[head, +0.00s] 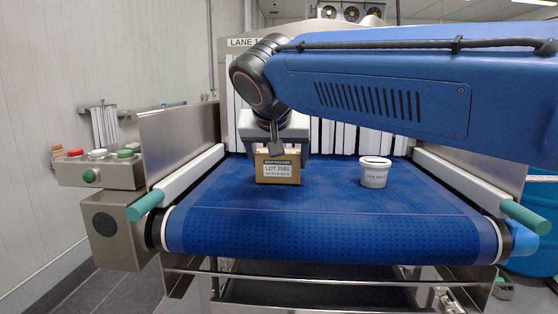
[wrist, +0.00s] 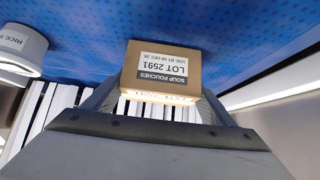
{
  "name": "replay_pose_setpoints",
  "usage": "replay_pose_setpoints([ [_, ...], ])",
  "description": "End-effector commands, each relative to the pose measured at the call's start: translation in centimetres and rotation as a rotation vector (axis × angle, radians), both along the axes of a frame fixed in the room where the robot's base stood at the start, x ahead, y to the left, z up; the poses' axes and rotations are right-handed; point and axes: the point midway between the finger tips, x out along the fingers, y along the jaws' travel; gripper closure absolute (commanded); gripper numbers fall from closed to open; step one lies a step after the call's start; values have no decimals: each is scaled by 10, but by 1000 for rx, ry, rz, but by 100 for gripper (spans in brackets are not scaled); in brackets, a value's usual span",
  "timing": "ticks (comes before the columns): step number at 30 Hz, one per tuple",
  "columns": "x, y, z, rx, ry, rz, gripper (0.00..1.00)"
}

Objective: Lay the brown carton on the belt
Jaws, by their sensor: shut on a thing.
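The brown carton (head: 277,175) is upright at the left middle of the blue belt (head: 330,226) in the head view, its white label reading LOT 2591 facing me. My gripper (head: 277,146) is over the carton and shut on it. In the wrist view, the carton (wrist: 162,70) shows upside down between the grey fingers (wrist: 160,106), with blue belt (wrist: 150,18) behind it. Whether the carton's underside touches the belt is hard to tell.
A white tub (head: 374,174) stands on the belt to the right of the carton. White strip curtains (head: 335,138) hang at the tunnel mouth behind. Metal side rails (head: 180,185) edge the belt. A button box (head: 100,172) is at left. The front of the belt is clear.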

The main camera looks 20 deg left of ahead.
Motion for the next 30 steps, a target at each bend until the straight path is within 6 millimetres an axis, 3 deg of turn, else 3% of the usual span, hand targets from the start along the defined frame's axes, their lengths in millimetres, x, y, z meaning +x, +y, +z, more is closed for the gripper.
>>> replay_pose_setpoints([
  [13, 0, 0, -6, 1, -1, -1, 55],
  [14, 0, 0, -6, 1, 0, -1, 15],
  [15, 0, 0, -6, 1, 0, -1, 5],
  [16, 0, 0, -6, 1, 0, -1, 3],
  [25, 0, 0, -4, 1, -1, -1, 3],
  [30, -9, -2, 6, 2, -1, 0, 3],
])
